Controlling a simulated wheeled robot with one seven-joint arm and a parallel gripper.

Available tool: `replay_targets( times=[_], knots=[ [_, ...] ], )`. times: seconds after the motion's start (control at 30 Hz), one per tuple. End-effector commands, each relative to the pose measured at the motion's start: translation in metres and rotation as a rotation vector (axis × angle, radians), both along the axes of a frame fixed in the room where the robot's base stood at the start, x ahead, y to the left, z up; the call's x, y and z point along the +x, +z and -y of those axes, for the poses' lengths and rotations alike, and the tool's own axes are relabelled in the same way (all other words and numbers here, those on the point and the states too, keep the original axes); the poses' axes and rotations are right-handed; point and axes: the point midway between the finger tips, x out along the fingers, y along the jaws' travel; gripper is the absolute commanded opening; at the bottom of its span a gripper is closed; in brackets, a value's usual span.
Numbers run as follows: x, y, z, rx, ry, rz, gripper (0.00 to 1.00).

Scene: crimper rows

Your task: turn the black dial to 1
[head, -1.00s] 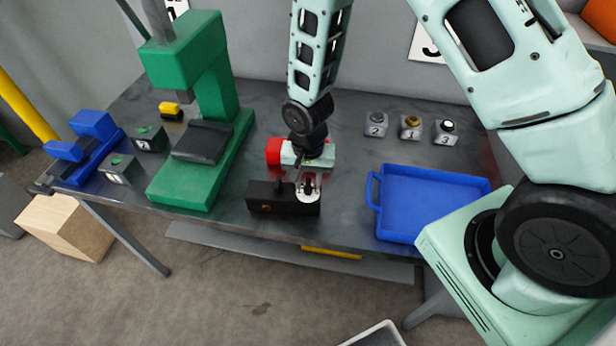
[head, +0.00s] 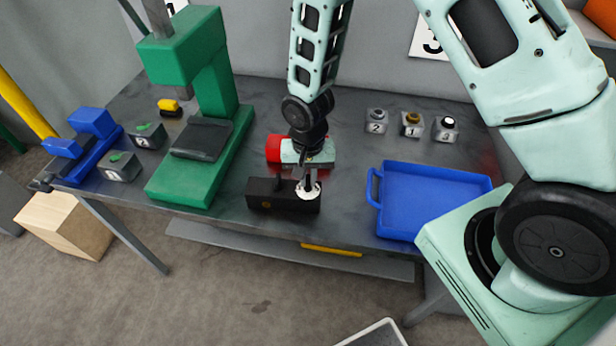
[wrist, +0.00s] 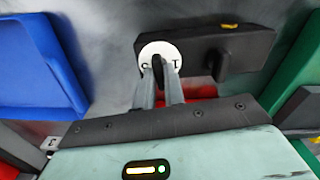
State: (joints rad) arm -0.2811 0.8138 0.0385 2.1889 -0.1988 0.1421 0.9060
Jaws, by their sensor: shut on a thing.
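The black dial (wrist: 157,68) is a narrow upright knob on a round white plate (wrist: 166,49) at one end of a black box (wrist: 222,47). In the head view the plate (head: 309,193) sits on the right end of the box (head: 268,199) near the table's front edge. My gripper (wrist: 160,76) reaches down to the plate, with its two grey fingers shut on the dial. The plate has small dark marks near its edge, too small to read surely. In the head view the fingers and arm hide most of the dial.
A blue tray (head: 376,204) lies right of the box. A green press (head: 225,100) stands left. Small numbered boxes (head: 411,121) stand at the back right. A red part (head: 274,148) shows behind the box. Bare table lies between press and box.

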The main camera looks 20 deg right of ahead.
Motion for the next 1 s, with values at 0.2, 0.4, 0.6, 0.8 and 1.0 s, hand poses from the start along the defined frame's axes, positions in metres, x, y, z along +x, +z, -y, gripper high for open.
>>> replay_targets(
  times=[0.2,0.4,0.6,0.8,1.0],
  knots=[
    [0.0003,-0.0018,-0.0006,0.001,0.179,0.001,0.0],
    [0.0003,-0.0013,-0.0012,0.002,0.371,0.002,0.0],
    [0.0001,-0.0011,-0.0006,0.001,0.56,0.0,0.0],
    [0.0,-0.0006,-0.0009,0.001,0.751,0.001,0.0],
    [-0.0002,-0.0003,-0.0007,0.001,0.934,0.0,0.0]
  ],
)
